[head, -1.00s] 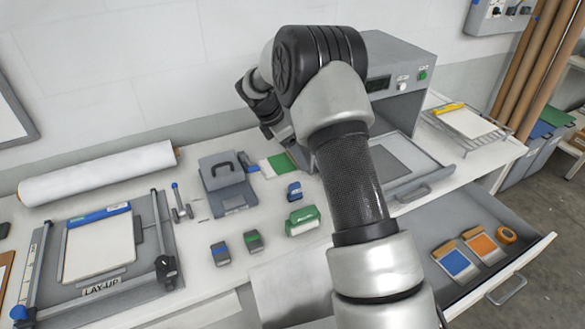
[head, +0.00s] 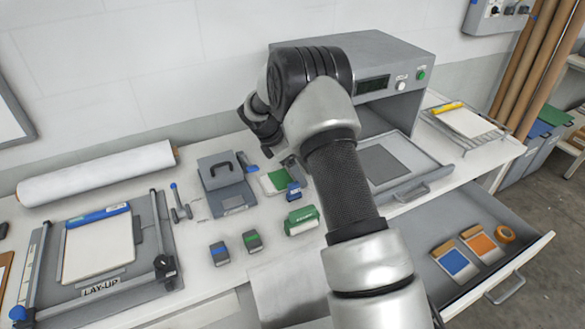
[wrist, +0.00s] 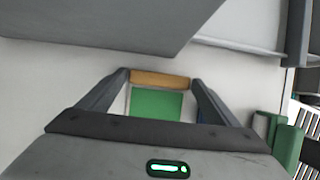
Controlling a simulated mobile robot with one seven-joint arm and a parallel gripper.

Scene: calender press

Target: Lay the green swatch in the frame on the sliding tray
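The green swatch (head: 277,181) is a green square on a white card with a tan strip along one edge. In the wrist view the swatch (wrist: 155,104) lies between the fingers of my gripper (wrist: 160,79), which meet both ends of the tan strip, so my gripper looks shut on it. In the head view my gripper (head: 284,168) is partly hidden by my arm. The swatch is over or close above the bench; its height is unclear. The sliding tray (head: 432,171) is pulled out of the press, with a grey square area (head: 383,164) on it, right of my arm.
A grey box with a handle (head: 224,180) stands left of the swatch. The press (head: 410,66) rises behind the tray. An open drawer (head: 520,250) holds blue and orange swatches.

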